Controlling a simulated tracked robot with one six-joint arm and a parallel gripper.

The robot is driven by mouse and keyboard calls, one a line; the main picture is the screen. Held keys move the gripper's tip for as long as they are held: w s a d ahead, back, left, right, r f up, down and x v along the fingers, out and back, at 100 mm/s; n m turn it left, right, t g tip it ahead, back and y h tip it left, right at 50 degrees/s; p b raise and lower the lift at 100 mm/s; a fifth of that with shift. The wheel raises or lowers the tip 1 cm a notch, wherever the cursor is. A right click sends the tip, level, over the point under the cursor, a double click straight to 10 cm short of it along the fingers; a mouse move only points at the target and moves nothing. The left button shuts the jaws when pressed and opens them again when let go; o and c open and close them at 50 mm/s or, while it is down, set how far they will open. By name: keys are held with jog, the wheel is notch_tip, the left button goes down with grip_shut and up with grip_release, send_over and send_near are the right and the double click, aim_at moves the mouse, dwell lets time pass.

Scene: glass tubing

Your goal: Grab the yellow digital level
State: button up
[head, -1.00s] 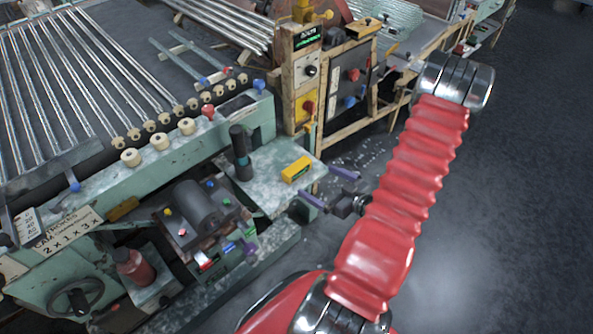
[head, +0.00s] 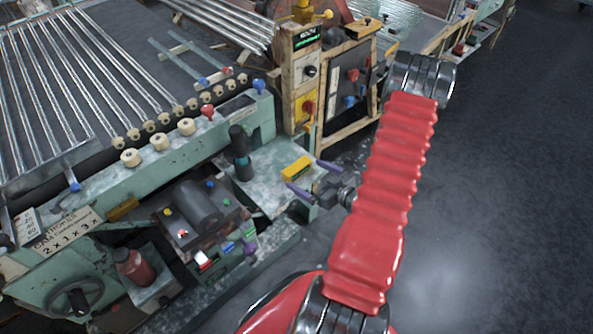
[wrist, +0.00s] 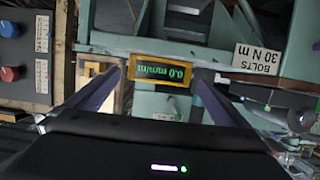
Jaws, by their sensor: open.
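The yellow digital level (head: 297,167) lies on a pale, worn metal shelf (head: 262,190) at the side of the machine. In the wrist view the level (wrist: 161,74) shows a green lit display, upside down, reading 0.0 mm/m. My gripper (head: 311,177) is open, its two purple fingers pointing left toward the level. In the wrist view the fingers stand on either side of the level, with the level beyond or between their tips; I cannot tell how deep it sits. Nothing is held.
A dark upright cylinder (head: 240,152) stands on the shelf left of the level. A control post (head: 305,75) with knobs rises behind the shelf. A red bottle (head: 134,266) stands lower left. Open floor (head: 500,200) lies to the right.

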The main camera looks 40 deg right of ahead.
aim_at(301, 171)
jog(key=shift+x, duration=2.1)
jog(key=shift+d, duration=0.1)
jog(key=shift+c, duration=0.6)
jog(key=c, duration=1.1)
